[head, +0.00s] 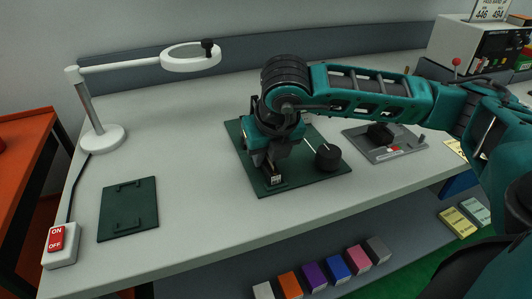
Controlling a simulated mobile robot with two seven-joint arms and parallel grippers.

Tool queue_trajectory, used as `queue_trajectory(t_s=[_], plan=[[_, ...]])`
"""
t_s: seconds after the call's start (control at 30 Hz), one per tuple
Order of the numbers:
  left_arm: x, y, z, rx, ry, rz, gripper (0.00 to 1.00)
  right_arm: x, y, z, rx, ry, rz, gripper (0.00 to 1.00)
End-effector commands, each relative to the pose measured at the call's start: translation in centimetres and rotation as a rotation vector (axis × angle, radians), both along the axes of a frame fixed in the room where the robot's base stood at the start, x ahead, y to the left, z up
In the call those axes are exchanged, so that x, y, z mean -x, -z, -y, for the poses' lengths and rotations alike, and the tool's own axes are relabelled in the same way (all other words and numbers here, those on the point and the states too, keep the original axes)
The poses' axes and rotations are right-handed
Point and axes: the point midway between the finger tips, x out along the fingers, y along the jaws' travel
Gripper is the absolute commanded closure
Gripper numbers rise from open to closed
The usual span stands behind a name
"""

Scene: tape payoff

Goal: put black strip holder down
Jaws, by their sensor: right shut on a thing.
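My right gripper (270,167) points down over the front left part of a dark green plate (315,180) on the bench. It is shut on a small black strip holder (276,181) with a pale patch on its front. The holder is low over the plate; I cannot tell whether it touches it. A round black knob-like piece (328,158) stands on the plate to the right, with a thin pale rod (309,145) beside it. The gripper and wrist hide the plate's back left part. My left gripper is not in view.
A second dark green plate (128,210) with small brackets lies bare at the left. A grey fixture (385,146) stands to the right. A lamp with a round head (100,138), an ON/OFF switch box (58,245) and a dialled machine (480,45) stand around. Coloured blocks (313,274) sit on the lower shelf.

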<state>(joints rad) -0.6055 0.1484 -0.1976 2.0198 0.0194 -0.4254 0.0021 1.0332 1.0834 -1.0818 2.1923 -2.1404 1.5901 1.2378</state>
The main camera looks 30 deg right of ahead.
Motion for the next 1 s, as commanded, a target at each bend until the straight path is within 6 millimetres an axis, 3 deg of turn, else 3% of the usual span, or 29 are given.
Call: queue_trajectory(t_s=[0.3,0.33,0.57,0.87,1.0], plan=[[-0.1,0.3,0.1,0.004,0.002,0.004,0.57,0.0,0.4,0.0,-0.001,0.001,0.001,1.00],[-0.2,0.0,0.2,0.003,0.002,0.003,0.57,0.0,0.2,0.0,0.000,0.001,0.001,0.74],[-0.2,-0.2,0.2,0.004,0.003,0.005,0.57,0.0,0.2,0.0,0.000,0.001,0.000,0.52],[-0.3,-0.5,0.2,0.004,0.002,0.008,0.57,0.0,-0.1,0.0,0.000,0.000,0.000,0.52],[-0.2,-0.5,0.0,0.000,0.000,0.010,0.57,0.4,-1.4,-0.1,-0.001,0.001,0.002,0.52]])
